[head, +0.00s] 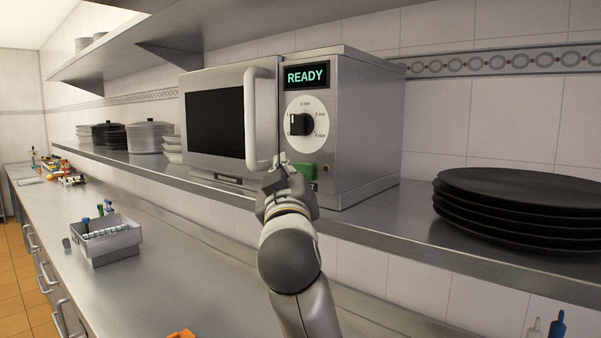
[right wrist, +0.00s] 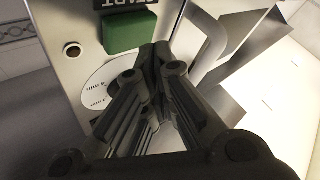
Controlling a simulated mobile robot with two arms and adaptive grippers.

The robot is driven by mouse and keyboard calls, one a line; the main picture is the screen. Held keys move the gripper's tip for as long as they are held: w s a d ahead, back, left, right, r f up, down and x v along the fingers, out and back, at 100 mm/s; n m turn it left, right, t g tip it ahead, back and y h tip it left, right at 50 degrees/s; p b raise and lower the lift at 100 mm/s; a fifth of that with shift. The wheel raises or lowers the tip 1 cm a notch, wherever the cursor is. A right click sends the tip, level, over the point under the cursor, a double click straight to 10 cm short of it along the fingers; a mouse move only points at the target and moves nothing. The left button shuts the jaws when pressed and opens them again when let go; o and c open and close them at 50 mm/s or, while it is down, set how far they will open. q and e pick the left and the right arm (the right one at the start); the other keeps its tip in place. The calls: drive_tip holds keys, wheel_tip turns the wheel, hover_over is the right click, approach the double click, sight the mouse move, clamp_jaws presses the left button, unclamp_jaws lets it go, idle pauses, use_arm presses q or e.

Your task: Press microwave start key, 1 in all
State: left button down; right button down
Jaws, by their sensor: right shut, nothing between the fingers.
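The microwave (head: 345,110) stands on the steel shelf, its door closed and its display (head: 307,76) reading "READY". Below the round dial (head: 306,121) is the green start key (head: 305,170), partly hidden by my right gripper (head: 281,160) in the head view. In the right wrist view the green key (right wrist: 130,31) shows beside the fingertips, with "START" lettering above it. My right gripper (right wrist: 156,50) is shut and empty, its tips close to the key's edge. I cannot tell whether they touch it. My left gripper is not in view.
The door handle (head: 262,118) stands out just left of my right gripper. Black plates (head: 515,210) are stacked on the shelf at right; pots (head: 150,136) and bowls stand at left. A grey bin (head: 107,240) sits on the counter below. An upper shelf (head: 215,30) hangs above.

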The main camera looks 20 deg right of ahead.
drive_tip(key=shift+w+d, duration=0.1)
drive_tip(key=shift+d, duration=0.05)
drive_tip(key=shift+w+d, duration=0.15)
drive_tip(key=shift+d, duration=0.05)
drive_tip(key=shift+w+d+p, duration=0.4)
drive_tip(key=shift+w+d, duration=0.05)
drive_tip(key=shift+d, duration=0.25)
idle(1.4)
drive_tip(key=shift+a, duration=0.1)
drive_tip(key=shift+s+a, duration=0.65)
drive_tip(key=shift+a, duration=0.25)
drive_tip(key=s+a, duration=0.2)
drive_tip(key=a, duration=0.2)
drive_tip(key=shift+s+a+b, duration=0.1)
drive_tip(key=shift+s+b, duration=0.3)
